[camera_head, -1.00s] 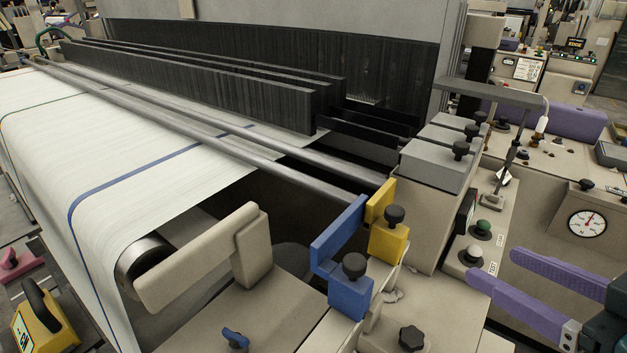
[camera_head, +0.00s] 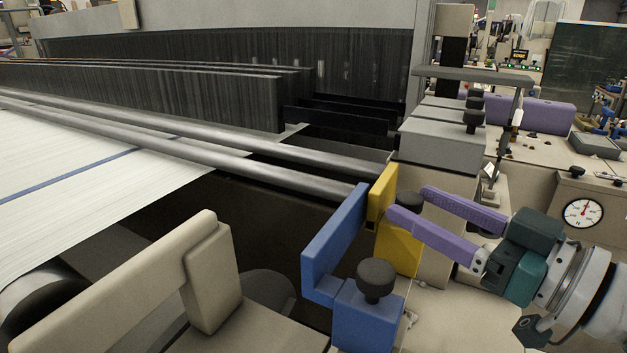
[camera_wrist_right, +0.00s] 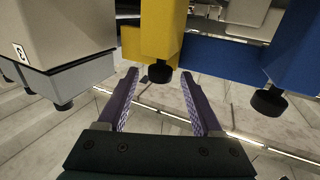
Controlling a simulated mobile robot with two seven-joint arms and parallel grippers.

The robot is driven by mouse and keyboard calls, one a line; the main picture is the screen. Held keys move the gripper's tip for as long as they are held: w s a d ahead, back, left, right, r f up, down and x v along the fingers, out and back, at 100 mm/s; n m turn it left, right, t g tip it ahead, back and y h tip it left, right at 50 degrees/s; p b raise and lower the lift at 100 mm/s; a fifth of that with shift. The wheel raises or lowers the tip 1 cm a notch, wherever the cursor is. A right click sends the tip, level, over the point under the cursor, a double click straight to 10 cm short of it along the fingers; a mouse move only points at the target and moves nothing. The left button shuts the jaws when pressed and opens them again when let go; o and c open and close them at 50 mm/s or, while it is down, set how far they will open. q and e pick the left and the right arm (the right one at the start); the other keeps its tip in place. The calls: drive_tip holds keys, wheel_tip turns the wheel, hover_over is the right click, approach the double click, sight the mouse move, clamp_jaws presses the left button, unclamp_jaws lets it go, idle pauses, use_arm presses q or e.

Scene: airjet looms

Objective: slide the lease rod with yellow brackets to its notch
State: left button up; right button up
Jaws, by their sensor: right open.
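The lease rod with yellow brackets (camera_head: 290,149) is the farther of two grey rods; its right end meets the yellow bracket (camera_head: 399,245). The bracket's black knob is between or just behind my fingertips in the head view. My right gripper (camera_head: 407,201) has purple fingers, spread open with nothing held. In the right wrist view, the yellow bracket (camera_wrist_right: 161,30) and its knob (camera_wrist_right: 160,73) are just beyond the open fingers (camera_wrist_right: 157,80). I cannot tell whether they touch. The notch is not clearly visible. My left gripper is out of view.
The nearer rod (camera_head: 250,169) ends at a blue bracket (camera_head: 335,240) with a black knob (camera_head: 376,279), close beside the yellow one. A beige arm (camera_head: 130,285) stands front left. Grey blocks (camera_head: 440,140) stand behind the yellow bracket, and a dial (camera_head: 583,213) is at right.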

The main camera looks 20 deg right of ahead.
drive_tip(key=shift+x, duration=1.25)
drive_tip(key=shift+c, duration=0.4)
clamp_jaws()
